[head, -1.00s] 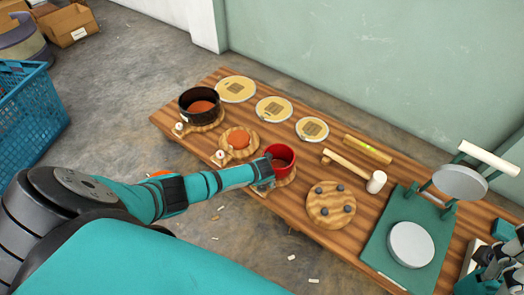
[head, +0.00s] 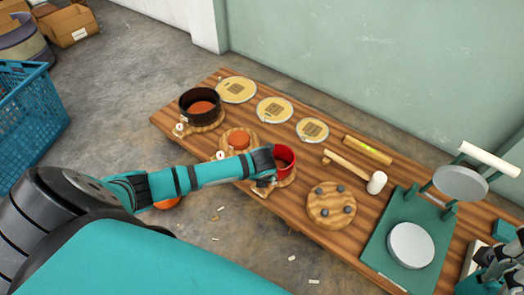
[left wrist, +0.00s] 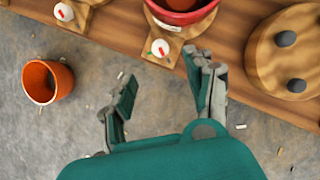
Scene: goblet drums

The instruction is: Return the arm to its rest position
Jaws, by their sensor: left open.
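My left arm reaches in from the left in the head view. Its gripper (head: 266,180) is beside the red drum shell (head: 285,157), partly covering it. In the left wrist view the left gripper (left wrist: 163,88) has its fingers spread, with nothing between them. It hangs over the floor at the table's near edge, with the red shell (left wrist: 183,10) just beyond. My right gripper (head: 497,262) is partly visible at the lower right edge of the head view; its jaws are unclear.
The wooden table (head: 235,172) holds a dark shell (head: 199,105), round skins, a mallet (head: 375,182), a pegged disc (head: 331,205) and a green press (head: 408,245). An orange cup (left wrist: 48,82) is on the floor. A blue basket (head: 35,108) stands left.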

